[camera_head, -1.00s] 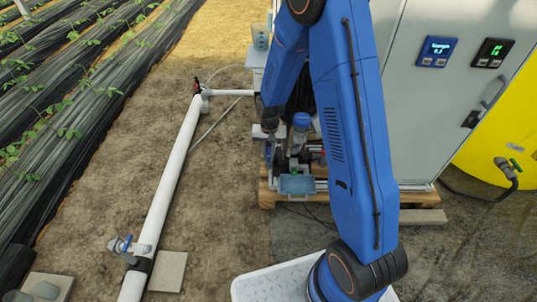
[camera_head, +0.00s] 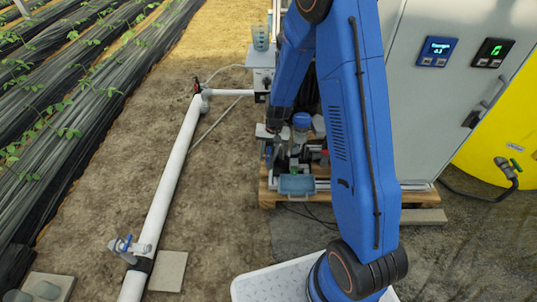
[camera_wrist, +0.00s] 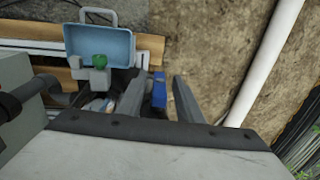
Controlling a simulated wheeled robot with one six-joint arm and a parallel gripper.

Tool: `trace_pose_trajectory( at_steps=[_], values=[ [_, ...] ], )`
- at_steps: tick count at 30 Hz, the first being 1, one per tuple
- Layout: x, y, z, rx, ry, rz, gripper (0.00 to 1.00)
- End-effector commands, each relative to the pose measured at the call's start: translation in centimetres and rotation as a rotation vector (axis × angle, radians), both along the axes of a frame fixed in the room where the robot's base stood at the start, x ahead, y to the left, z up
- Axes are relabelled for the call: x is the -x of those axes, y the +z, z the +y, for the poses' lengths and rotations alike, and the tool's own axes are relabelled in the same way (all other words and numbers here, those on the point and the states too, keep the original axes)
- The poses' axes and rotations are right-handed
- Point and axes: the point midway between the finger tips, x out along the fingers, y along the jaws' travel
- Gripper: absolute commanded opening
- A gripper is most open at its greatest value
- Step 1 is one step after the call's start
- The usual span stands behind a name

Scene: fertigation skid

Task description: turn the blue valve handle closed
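In the wrist view, a blue handle (camera_wrist: 159,90) stands between the two dark fingers of my gripper (camera_wrist: 158,92). The fingers are apart, one on each side of it, with narrow gaps showing; I cannot tell whether either touches it. The valve body below is mostly hidden by my gripper. In the head view my arm comes down over the skid's left side, and the handle there is hard to make out.
A light-blue open box (camera_head: 297,185) sits at the front of the skid on a wooden pallet (camera_head: 420,198). A blue-capped bottle (camera_head: 301,121) stands behind. A white pipe (camera_head: 172,165) with another small blue-handled valve (camera_head: 126,245) runs left. A grey cabinet (camera_head: 415,120) stands right.

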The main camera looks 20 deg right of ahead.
Motion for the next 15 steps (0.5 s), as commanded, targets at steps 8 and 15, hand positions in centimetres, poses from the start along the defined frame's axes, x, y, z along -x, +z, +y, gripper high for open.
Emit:
trace_pose_trajectory(
  at_steps=[8,15],
  values=[
    [-0.1,0.4,0.0,0.0,0.0,-0.002,0.33],
    [-0.1,3.4,0.0,-0.001,0.0,-0.005,0.33]
  ],
)
